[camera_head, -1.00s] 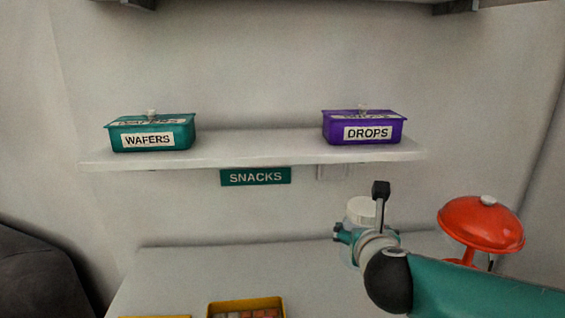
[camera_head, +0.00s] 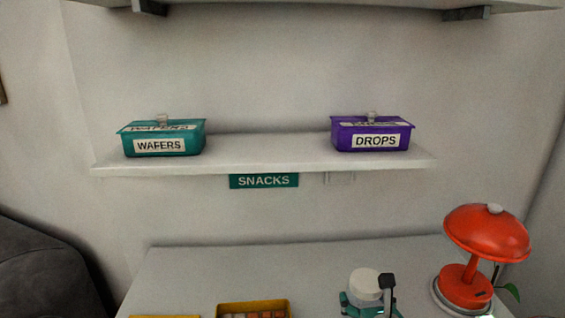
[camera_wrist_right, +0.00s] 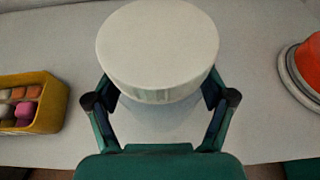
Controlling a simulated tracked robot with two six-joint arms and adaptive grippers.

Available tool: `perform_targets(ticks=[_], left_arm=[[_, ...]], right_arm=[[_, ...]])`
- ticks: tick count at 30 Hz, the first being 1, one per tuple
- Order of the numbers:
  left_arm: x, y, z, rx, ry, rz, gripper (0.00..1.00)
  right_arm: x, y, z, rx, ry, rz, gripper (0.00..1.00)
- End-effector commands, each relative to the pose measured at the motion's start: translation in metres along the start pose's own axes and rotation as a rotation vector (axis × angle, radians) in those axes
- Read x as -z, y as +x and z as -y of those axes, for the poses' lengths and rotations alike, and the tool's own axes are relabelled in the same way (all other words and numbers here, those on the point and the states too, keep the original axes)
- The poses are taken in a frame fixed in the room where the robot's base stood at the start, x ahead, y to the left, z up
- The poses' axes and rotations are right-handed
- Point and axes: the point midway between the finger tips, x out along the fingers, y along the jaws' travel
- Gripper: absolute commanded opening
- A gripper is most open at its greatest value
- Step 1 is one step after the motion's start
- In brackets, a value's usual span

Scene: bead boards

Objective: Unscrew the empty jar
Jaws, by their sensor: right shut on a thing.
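The jar has a broad white lid (camera_head: 364,280); its body below is mostly hidden. In the right wrist view the round lid (camera_wrist_right: 157,45) fills the upper middle. My right gripper (camera_head: 368,303) is teal and shut on the jar, low in the head view. In the right wrist view its dark fingers (camera_wrist_right: 158,98) press on both sides just under the lid. I cannot tell whether the jar's base touches the table. Its contents do not show. My left gripper is not in view.
A red lamp (camera_head: 487,235) stands right of the jar. A yellow tray of coloured pieces (camera_head: 222,310) lies left; the wrist view shows it too (camera_wrist_right: 50,115). A white shelf (camera_head: 265,162) above holds a teal WAFERS box (camera_head: 163,140) and a purple DROPS box (camera_head: 372,137). Table between is clear.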

Motion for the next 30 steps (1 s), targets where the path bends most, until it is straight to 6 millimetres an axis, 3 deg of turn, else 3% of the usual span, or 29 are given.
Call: perform_targets(ticks=[8,14,30], left_arm=[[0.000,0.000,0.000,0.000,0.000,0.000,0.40],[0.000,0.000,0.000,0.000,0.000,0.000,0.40],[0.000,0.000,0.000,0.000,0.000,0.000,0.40]], right_arm=[[-0.002,-0.001,-0.002,0.013,0.004,0.001,0.19],[-0.008,-0.012,-0.017,-0.018,-0.009,0.002,0.19],[-0.042,-0.068,-0.099,-0.185,-0.076,0.004,0.19]])
